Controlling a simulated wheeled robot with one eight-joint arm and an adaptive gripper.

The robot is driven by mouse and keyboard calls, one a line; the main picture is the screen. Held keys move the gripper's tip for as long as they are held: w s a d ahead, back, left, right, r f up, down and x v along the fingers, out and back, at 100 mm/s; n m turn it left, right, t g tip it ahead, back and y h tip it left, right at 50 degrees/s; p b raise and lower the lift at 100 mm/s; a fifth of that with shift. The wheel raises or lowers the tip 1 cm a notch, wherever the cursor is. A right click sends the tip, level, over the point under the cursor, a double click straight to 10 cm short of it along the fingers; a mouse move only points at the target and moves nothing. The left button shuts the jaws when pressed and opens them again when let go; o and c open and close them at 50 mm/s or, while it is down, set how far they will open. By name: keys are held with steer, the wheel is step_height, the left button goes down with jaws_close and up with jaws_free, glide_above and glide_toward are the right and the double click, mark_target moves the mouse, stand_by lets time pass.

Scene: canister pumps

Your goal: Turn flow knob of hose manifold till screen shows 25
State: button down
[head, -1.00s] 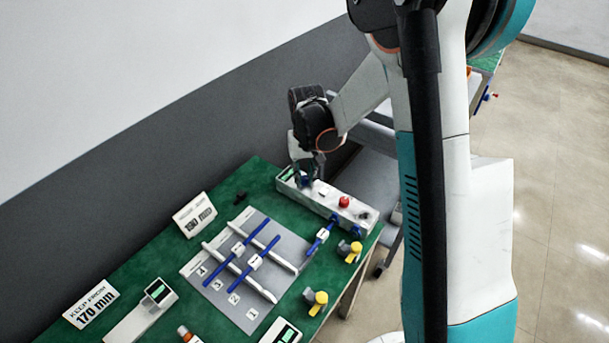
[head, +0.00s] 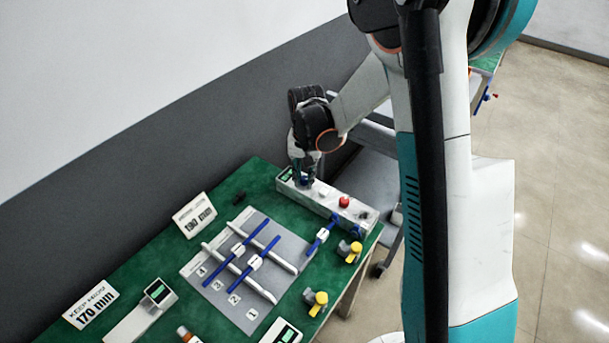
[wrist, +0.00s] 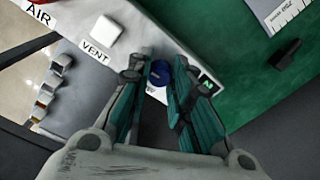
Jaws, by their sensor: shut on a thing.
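The hose manifold is a long white box (head: 327,201) at the far right part of the green table. Its small screen (head: 286,174) is at the left end, and part of it shows beside my right finger in the wrist view (wrist: 208,84). Its number is too small and covered to read. The blue flow knob (wrist: 160,73) sits between my fingertips in the wrist view. My gripper (head: 303,180) points down over the manifold's left end and is shut on this knob. In the head view the fingers hide most of the knob.
The manifold also carries a white VENT button (wrist: 103,37) and a red button (head: 344,201). A grey board with blue rods (head: 225,287) lies in front, with yellow-capped parts (head: 317,301) nearby. Sign cards (head: 194,215) stand at the back left.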

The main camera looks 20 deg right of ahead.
mark_target(305, 178)
steer(key=c, duration=1.4)
jaws_free()
steer(key=shift+r, duration=0.1)
step_height(305, 178, up, 12)
steer(key=shift+d+f, duration=0.1)
steer(key=shift+s, duration=0.1)
